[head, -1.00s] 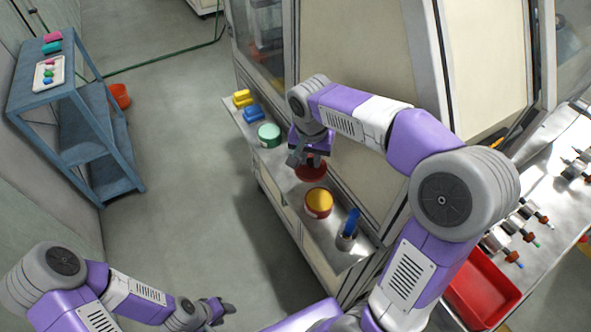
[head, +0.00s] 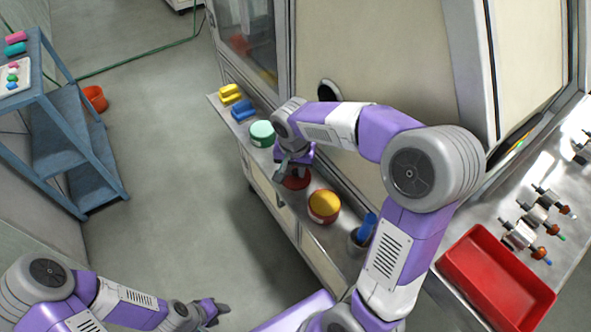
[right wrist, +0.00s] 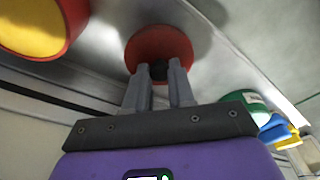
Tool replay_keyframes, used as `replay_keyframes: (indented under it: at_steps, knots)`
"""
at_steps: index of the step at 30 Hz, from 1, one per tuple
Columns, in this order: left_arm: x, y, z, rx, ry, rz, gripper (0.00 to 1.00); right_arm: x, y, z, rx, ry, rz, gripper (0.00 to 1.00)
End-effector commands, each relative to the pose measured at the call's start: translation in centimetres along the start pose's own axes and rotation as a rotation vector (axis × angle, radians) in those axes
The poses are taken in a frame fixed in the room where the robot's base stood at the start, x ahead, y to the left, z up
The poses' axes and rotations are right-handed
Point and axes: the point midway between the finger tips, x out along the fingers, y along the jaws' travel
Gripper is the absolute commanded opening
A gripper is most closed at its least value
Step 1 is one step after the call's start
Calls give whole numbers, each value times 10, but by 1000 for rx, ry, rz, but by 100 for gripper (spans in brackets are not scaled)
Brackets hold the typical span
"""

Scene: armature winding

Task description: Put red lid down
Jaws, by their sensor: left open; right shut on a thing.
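The round red lid (head: 296,182) is at the narrow metal shelf, between the green tin (head: 262,133) and the open red tin with yellow inside (head: 323,207). My right gripper (head: 293,168) is above the lid. In the right wrist view its two fingers (right wrist: 159,70) are shut on the dark knob of the red lid (right wrist: 160,43). The lid is very near the shelf surface; I cannot tell whether it touches. The red tin also shows in the right wrist view (right wrist: 40,25), apart from the lid. My left gripper (head: 215,311) is open and empty, low over the floor side.
Yellow blocks (head: 229,93) and blue blocks (head: 243,109) lie at the shelf's far end. A grey cup with blue-handled things (head: 364,232) stands at its near end. The machine wall rises behind the shelf. A red tray (head: 495,275) is on the right bench.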

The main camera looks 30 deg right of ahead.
Motion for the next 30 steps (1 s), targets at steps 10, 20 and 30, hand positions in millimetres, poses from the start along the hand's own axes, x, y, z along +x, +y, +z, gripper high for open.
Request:
replay_keyframes:
  at_steps: [10,20,30]
  knots:
    - [2,-1,0,0,0,0,43,4,0,0,0,1,-1,0]
    - [3,-1,0,0,0,0,43,5,0,1,0,1,-1,49]
    - [-2,1,0,0,0,0,43,-4,0,0,0,3,-2,49]
